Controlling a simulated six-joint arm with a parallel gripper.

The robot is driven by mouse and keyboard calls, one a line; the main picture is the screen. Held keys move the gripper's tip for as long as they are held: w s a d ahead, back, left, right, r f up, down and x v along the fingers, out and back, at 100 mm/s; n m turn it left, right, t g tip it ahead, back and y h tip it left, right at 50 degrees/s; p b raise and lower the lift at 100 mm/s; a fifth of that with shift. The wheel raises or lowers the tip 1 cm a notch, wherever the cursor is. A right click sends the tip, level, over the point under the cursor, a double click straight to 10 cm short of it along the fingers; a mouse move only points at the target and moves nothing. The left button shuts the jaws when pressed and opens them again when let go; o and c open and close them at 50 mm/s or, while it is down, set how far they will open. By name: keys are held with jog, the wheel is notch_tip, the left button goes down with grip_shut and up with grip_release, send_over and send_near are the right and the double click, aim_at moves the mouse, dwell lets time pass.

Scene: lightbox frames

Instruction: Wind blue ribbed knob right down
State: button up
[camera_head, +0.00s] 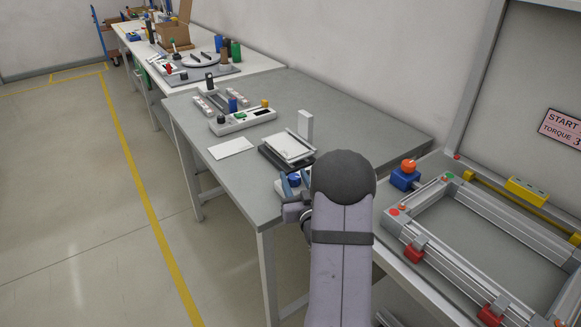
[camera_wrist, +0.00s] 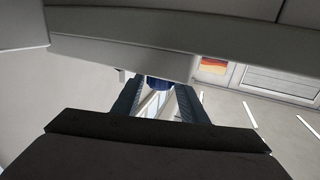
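A blue knob (camera_head: 294,179) sits on a pale base (camera_head: 279,188) near the front right corner of the grey table. My gripper (camera_head: 296,181) is at the knob, with its fingers to either side of it. In the wrist view my gripper (camera_wrist: 158,88) has its two dark fingers apart. A dark blue piece, seemingly the knob (camera_wrist: 159,82), shows between the fingertips. I cannot tell whether the fingers touch it. The knob's ribs are too small to make out, and my arm hides part of the base.
A white tilted panel on a dark stand (camera_head: 288,148) and a white upright block (camera_head: 305,125) stand just behind the knob. A white control box (camera_head: 242,121) and a white sheet (camera_head: 231,148) lie farther left. An aluminium frame (camera_head: 470,215) is on the right bench.

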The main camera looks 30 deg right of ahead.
aim_at(292, 173)
jog(key=shift+p+x, duration=0.4)
jog(key=shift+x, duration=2.05)
jog(key=shift+c, duration=0.3)
jog(key=c, duration=0.7)
